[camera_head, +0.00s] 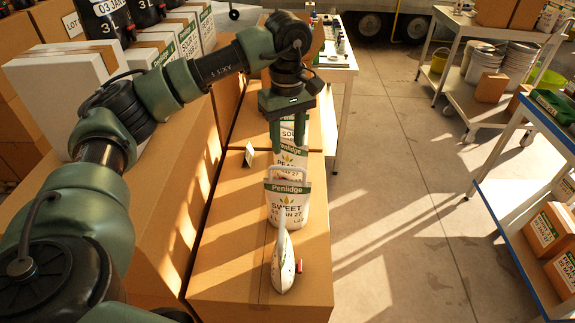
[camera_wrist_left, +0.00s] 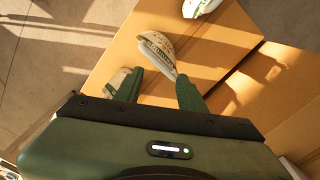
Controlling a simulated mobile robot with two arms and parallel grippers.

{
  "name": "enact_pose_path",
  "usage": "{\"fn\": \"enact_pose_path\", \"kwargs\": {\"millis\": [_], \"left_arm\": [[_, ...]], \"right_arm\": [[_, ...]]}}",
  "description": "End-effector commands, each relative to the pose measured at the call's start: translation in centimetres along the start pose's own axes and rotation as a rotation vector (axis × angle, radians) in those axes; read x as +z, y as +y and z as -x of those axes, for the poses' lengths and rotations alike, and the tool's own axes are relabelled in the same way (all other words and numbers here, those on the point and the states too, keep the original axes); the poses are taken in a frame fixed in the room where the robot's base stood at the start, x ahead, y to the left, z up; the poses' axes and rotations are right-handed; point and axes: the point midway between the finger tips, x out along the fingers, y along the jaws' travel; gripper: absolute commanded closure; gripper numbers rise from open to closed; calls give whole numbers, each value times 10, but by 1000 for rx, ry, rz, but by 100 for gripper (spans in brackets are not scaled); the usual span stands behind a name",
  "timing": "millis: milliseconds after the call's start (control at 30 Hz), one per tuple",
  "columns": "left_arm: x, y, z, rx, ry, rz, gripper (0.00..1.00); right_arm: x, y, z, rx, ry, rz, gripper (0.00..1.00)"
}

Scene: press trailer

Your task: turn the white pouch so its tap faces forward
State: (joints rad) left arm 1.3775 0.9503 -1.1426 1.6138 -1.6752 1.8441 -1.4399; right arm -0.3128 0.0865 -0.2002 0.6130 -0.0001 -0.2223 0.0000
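A white pouch (camera_head: 283,265) with a red tap (camera_head: 299,267) stands at the near end of the cardboard boxes. I see it nearly edge-on, and its tap points right. Behind it stands a white Penlidge pouch (camera_head: 289,207) with a loop handle, its printed front towards me; no tap shows on it. My left gripper (camera_head: 289,148) is open and empty, above and beyond these two pouches, near further pouches (camera_head: 291,158) at the back. In the left wrist view, its fingers (camera_wrist_left: 158,88) stand apart, with a pouch (camera_wrist_left: 157,47) beyond them. My right gripper is not in view.
Taller boxes (camera_head: 175,215) flank the row on the left. Open concrete floor (camera_head: 400,200) lies right, before a blue-edged shelf trolley (camera_head: 510,215).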

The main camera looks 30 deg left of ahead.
Motion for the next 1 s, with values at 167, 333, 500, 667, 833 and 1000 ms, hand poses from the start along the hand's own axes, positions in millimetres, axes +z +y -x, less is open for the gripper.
{"fn": "enact_pose_path", "kwargs": {"millis": [167, 333, 500, 667, 833, 1000], "left_arm": [[0, 0, 2, -1, 0, 288, 60], [0, 0, 2, -1, 0, 568, 60], [0, 0, 2, 0, 0, 847, 60], [0, -1, -27, -2, 0, 971, 60], [0, -1, -59, -1, 0, 969, 60], [0, 0, -87, -1, 0, 967, 60]], "right_arm": [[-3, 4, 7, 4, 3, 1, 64], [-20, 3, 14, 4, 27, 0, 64], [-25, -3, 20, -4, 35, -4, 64], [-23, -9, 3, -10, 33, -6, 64], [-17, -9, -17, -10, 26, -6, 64], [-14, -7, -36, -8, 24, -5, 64]]}}
